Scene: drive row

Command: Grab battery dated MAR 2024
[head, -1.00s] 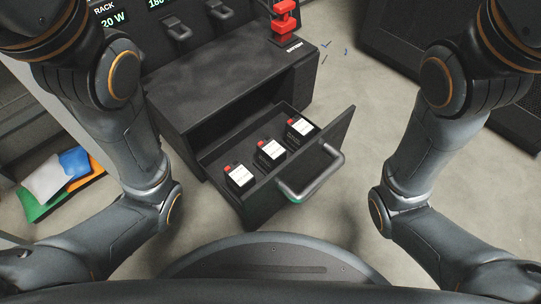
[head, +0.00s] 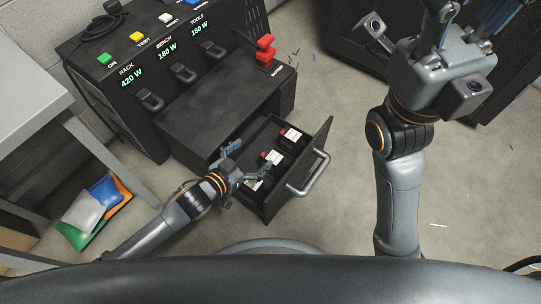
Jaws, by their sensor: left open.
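Three black batteries with white labels and red caps sit in a row in an open black drawer (head: 318,146). The far one (head: 291,134) and the middle one (head: 272,157) show clearly. The near one (head: 254,185) is partly hidden by my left gripper. The label dates are too small to read. My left gripper (head: 249,161) is open over the left side of the drawer, close to the near and middle batteries; I cannot tell if it touches one. My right gripper (head: 495,18) is raised at the top right, cut by the frame edge, its fingers unclear.
A black power cabinet (head: 110,105) with switches and lit readouts stands behind the drawer. A red clamp-like part (head: 265,48) sits on its ledge. A grey table (head: 30,100) is at the left, with coloured packets (head: 95,212) on the floor.

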